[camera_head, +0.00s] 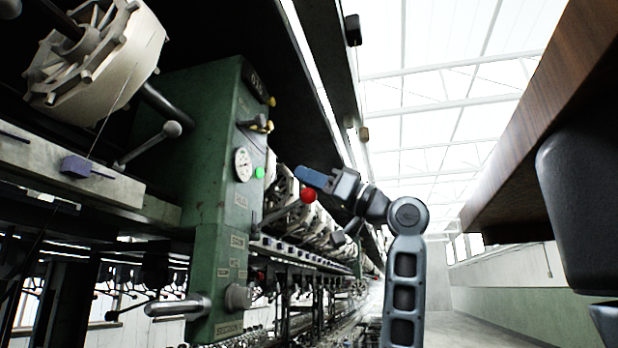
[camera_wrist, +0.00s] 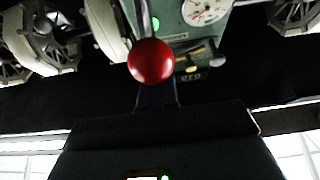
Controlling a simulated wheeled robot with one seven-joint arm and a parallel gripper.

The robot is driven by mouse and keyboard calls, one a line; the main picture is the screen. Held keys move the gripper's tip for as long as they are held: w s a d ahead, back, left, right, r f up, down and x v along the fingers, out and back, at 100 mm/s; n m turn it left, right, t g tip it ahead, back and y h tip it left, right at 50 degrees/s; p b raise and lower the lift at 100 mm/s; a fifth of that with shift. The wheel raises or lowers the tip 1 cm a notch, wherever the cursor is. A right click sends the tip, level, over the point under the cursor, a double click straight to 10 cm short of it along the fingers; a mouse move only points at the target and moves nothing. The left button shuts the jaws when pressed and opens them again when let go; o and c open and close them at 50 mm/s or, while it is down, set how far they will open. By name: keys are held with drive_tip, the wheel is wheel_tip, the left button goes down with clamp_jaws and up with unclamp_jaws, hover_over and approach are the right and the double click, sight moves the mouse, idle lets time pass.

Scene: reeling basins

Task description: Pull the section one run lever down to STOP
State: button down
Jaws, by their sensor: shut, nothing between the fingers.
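The run lever shows as a red ball knob (camera_head: 308,195) on a thin metal rod. The rod slants up and to the right from the green machine column (camera_head: 205,190). In the wrist view the red knob (camera_wrist: 151,61) is large, with its rod running to the top edge. My gripper (camera_head: 311,177) is shut and empty, its blue fingers just above the knob in the head view. In the wrist view my dark blue fingers (camera_wrist: 157,94) lie just below the knob in the picture. I cannot tell whether they touch it.
A round gauge (camera_head: 243,164) and a green lamp (camera_head: 259,173) are on the column. Small label plates run down its face, too blurred to read surely. A pale reel (camera_head: 95,60) is at upper left. A brown wooden edge (camera_head: 560,100) overhangs at right. The aisle is open.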

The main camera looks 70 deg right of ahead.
drive_tip(key=shift+f, duration=0.45)
drive_tip(key=shift+f+b, duration=0.1)
drive_tip(key=shift+b, duration=0.25)
drive_tip(key=shift+s+f+b, duration=0.25)
drive_tip(key=shift+f+b, duration=0.7)
drive_tip(key=shift+f, duration=0.3)
drive_tip(key=shift+s+f+b, duration=0.25)
drive_tip(key=shift+f+b, duration=0.1)
drive_tip(key=shift+f, duration=0.1)
drive_tip(key=shift+s+d+f+b, duration=0.1)
drive_tip(key=shift+s+f+b, duration=0.1)
drive_tip(key=shift+f+b, duration=0.55)
drive_tip(key=b, duration=0.7)
approach(314, 201)
drive_tip(key=v, duration=0.6)
drive_tip(key=shift+s+d+f, duration=0.2)
drive_tip(key=shift+f, duration=0.2)
